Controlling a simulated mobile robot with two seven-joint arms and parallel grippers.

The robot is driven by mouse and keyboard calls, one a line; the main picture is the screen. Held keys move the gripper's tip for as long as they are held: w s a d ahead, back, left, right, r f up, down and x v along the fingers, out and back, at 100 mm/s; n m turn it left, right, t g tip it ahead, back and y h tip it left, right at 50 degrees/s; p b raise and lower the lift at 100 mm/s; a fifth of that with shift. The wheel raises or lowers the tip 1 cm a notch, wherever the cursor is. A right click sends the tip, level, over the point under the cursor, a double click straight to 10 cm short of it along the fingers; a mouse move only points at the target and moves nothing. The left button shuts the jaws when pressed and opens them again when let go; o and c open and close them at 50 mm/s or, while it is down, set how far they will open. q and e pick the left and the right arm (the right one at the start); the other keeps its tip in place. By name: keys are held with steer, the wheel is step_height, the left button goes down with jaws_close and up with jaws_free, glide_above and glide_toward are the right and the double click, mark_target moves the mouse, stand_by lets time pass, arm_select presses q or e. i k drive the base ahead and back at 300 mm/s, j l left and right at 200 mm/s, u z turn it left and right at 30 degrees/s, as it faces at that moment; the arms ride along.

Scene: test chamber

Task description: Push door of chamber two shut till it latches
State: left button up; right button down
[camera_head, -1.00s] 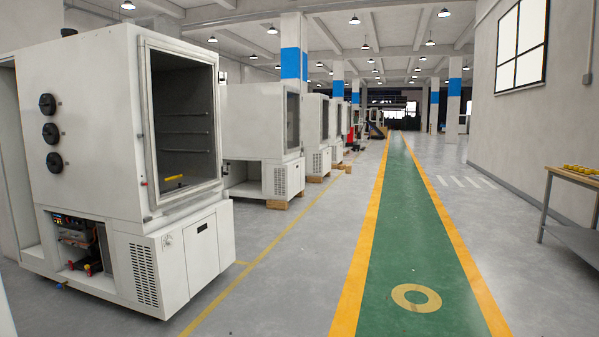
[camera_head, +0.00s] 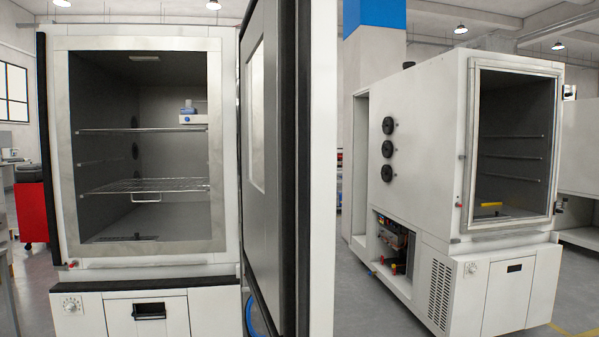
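A white test chamber (camera_head: 232,75) stands close in front of me at the left of the view. Its door (camera_head: 277,170) stands wide open, swung out toward me from the right side of the opening. The door is seen at a steep angle, with a dark seal along its edge and a pale window panel. No label shows that tells which chamber is number two. The latch cannot be made out clearly. Neither of my grippers is in view.
Inside the near chamber are wire shelves (camera_head: 150,185) and a small blue-and-white item (camera_head: 192,115). A second white chamber (camera_head: 430,130) stands to the right, with a yellow item (camera_head: 491,204) inside. A red cabinet (camera_head: 31,212) is at the far left. Grey floor shows between the chambers.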

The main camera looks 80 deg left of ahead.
mark_target(287, 71)
steer(key=u, duration=1.75)
